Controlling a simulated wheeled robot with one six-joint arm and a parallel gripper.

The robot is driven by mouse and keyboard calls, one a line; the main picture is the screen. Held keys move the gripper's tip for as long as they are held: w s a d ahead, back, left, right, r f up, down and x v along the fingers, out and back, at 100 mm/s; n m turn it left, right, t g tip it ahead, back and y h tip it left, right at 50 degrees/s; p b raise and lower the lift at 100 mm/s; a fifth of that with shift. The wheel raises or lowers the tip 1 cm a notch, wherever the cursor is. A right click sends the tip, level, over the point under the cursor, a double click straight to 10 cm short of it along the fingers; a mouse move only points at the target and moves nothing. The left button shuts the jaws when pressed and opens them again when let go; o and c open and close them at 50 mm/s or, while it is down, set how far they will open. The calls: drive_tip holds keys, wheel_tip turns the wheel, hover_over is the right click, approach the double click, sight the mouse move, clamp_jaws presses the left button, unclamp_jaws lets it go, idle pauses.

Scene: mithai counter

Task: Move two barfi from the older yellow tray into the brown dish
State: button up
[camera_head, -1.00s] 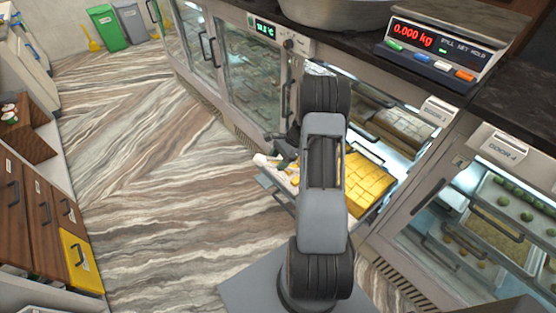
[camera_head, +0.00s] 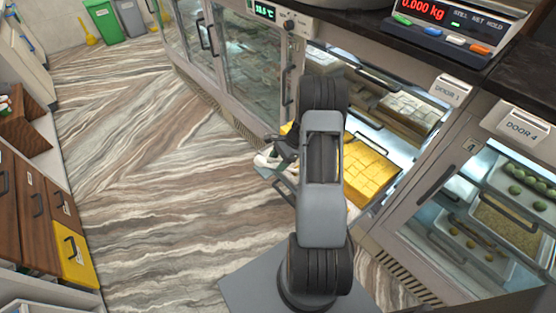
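A block of yellow barfi (camera_head: 368,168), cut into squares, lies in the opened cabinet just right of my arm. Its left part and most of its tray are hidden behind my arm, and no older or newer mark is readable. My gripper (camera_head: 270,157) shows only in part at the left side of my arm, as dark and pale pieces low by the cabinet front. Its fingertips are too small and covered to tell whether they hold anything. I cannot make out a brown dish in this view.
White sweets (camera_head: 412,105) fill a tray on the shelf behind the yellow barfi. A scale (camera_head: 455,25) reading 0.000 kg stands on the dark counter. A closed glass door (camera_head: 455,240) is at right. Wooden drawers (camera_head: 30,205) stand at left, with open marble floor (camera_head: 160,190) between.

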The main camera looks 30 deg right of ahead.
drive_tip(key=shift+f+b, duration=0.3)
drive_tip(key=shift+f, duration=0.35)
drive_tip(key=shift+r, duration=0.1)
drive_tip(key=c, duration=0.9)
wheel_tip(320, 180, up, 12)
drive_tip(key=p, duration=0.8)
